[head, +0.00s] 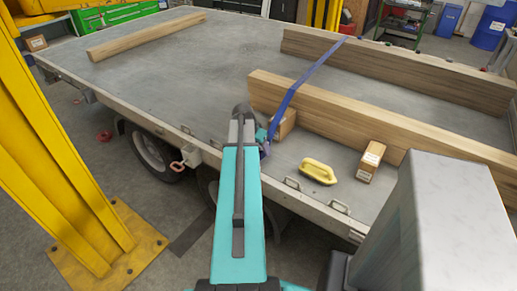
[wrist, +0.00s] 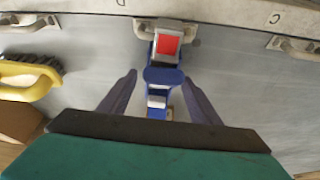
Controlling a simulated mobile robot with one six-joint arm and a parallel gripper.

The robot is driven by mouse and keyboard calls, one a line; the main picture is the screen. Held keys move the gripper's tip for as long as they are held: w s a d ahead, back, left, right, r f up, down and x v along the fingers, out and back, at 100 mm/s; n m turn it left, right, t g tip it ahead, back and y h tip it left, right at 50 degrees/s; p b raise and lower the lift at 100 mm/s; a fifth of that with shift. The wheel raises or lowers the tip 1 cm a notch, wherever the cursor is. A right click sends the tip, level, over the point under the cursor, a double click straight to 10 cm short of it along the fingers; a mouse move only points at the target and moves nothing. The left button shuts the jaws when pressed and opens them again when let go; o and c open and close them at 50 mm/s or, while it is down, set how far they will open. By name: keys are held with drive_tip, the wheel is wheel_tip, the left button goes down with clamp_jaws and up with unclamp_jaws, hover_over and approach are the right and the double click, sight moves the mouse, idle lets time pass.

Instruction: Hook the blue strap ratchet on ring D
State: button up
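The blue strap ratchet (wrist: 163,76), with a red block at its far end, lies between the fingers of my gripper (wrist: 160,80) in the wrist view. The fingertips flank its wide blue part, and I cannot tell whether they press on it. The red end overlaps a metal ring (wrist: 142,28) at the bed edge, between letters that look like D and C, upside down. Whether the hook is in that ring is hidden. In the head view my gripper (head: 262,135) is at the bed edge, and the blue strap (head: 305,78) runs from there over the beams.
A yellow-handled brush (head: 319,171) and a small carton (head: 370,161) are on the trailer bed (head: 190,75) to the right. Wooden beams (head: 390,125) lie behind. Another ring (wrist: 294,47) is to the right in the wrist view. A yellow post (head: 60,130) stands at left.

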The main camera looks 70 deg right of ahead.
drive_tip(key=shift+r, duration=0.15)
drive_tip(key=b+v, duration=0.1)
drive_tip(key=v, duration=1.2)
drive_tip(key=shift+r+b, duration=0.25)
drive_tip(key=shift+b, duration=0.05)
drive_tip(key=shift+w, duration=0.1)
idle(0.3)
